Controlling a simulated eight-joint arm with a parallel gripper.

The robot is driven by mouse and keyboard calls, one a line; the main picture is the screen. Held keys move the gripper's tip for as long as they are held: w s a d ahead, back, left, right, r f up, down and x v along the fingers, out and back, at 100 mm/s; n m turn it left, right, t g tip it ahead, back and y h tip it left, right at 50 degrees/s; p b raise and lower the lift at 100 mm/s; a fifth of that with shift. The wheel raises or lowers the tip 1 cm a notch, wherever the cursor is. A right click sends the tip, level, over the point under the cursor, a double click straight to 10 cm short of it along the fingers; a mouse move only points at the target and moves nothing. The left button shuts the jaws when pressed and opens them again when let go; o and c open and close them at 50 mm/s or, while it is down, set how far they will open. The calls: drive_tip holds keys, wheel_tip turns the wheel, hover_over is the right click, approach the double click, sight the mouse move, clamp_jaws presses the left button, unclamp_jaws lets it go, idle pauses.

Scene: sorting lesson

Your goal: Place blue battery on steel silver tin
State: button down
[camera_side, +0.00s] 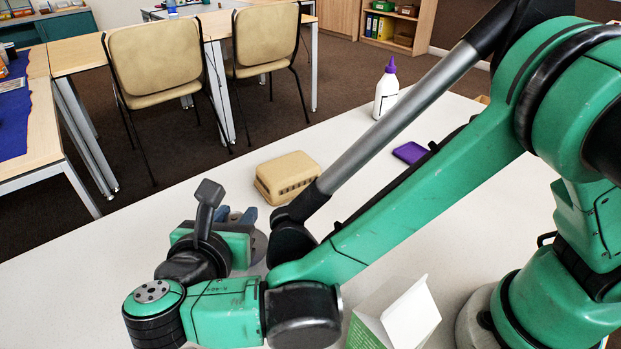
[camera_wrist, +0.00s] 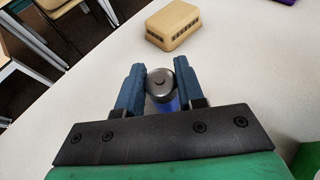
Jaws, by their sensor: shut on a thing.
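My gripper (camera_wrist: 159,78) has blue fingers and is shut on the blue battery (camera_wrist: 170,105), which shows its grey metal end between the fingertips in the wrist view. In the side view my gripper (camera_side: 235,216) is low over the white table, left of centre, and its own parts hide the battery. A grey rounded surface (camera_side: 259,247) shows just beside and below the fingers there; it may be the steel silver tin, mostly hidden. I cannot tell whether the battery touches it.
A tan slotted box (camera_side: 287,177) lies just beyond my gripper, also in the wrist view (camera_wrist: 173,25). A purple flat item (camera_side: 410,152) and a white bottle (camera_side: 386,90) stand farther back. An open white-and-green carton (camera_side: 412,315) is at the front. The table's left side is clear.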

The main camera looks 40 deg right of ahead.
drive_tip(key=shift+f, duration=0.25)
drive_tip(key=shift+f, duration=0.15)
drive_tip(key=c, duration=0.5)
unclamp_jaws()
drive_tip(key=shift+c, duration=0.2)
